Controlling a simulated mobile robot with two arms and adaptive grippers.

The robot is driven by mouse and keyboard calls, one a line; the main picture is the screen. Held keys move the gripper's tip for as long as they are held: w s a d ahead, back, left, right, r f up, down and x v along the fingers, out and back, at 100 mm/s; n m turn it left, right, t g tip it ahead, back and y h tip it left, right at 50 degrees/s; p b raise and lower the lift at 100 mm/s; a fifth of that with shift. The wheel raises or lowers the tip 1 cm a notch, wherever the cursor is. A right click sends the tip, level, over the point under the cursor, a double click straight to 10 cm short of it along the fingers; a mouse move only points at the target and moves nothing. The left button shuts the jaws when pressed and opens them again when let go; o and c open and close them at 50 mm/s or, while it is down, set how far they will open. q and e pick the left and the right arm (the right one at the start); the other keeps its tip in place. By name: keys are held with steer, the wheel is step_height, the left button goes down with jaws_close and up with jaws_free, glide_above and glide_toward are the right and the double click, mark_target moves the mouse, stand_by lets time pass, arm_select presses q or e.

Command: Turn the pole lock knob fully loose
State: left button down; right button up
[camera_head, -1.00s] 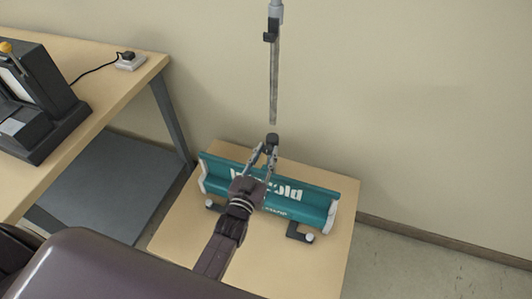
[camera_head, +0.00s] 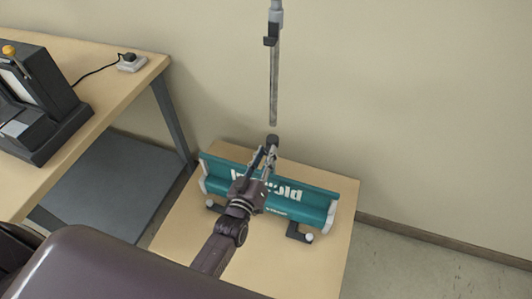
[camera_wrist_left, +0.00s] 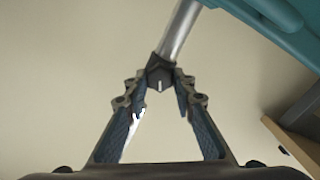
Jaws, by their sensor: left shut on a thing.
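The dark pole lock knob (camera_head: 271,141) sits at the lower end of the grey pole (camera_head: 274,88), above the teal banner base (camera_head: 320,198). In the left wrist view the knob (camera_wrist_left: 160,75) is a dark faceted piece with a small white mark, and the silver pole (camera_wrist_left: 181,30) runs up from it. My left gripper (camera_head: 268,152) reaches up from the front, its fingertips at the knob. In the left wrist view the left gripper (camera_wrist_left: 159,84) is shut on the knob, one finger on each side. My right gripper is not in view.
The banner base, with white end caps and dark feet, stands on a low wooden table (camera_head: 190,242) against the wall. At the left, a desk (camera_head: 105,100) carries a dark machine (camera_head: 48,110) and a power socket (camera_head: 130,62). Floor is free at the right.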

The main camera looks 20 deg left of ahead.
arm_select(q)
steer(key=n, duration=0.2)
steer(key=shift+n, duration=0.4)
steer(key=n, duration=0.3)
steer(key=shift+f+n, duration=0.15)
steer(key=shift+n, duration=0.15)
steer(key=n+b, duration=0.2)
steer(key=n, duration=0.4)
steer(key=shift+f, duration=0.1)
steer(key=c, duration=1.7)
jaws_free()
steer(key=shift+a, duration=0.1)
steer(key=shift+o, duration=0.2)
steer(key=shift+s, duration=0.15)
steer(key=s, duration=1.1)
steer(key=shift+s+a, duration=0.2)
steer(key=shift+s, duration=0.2)
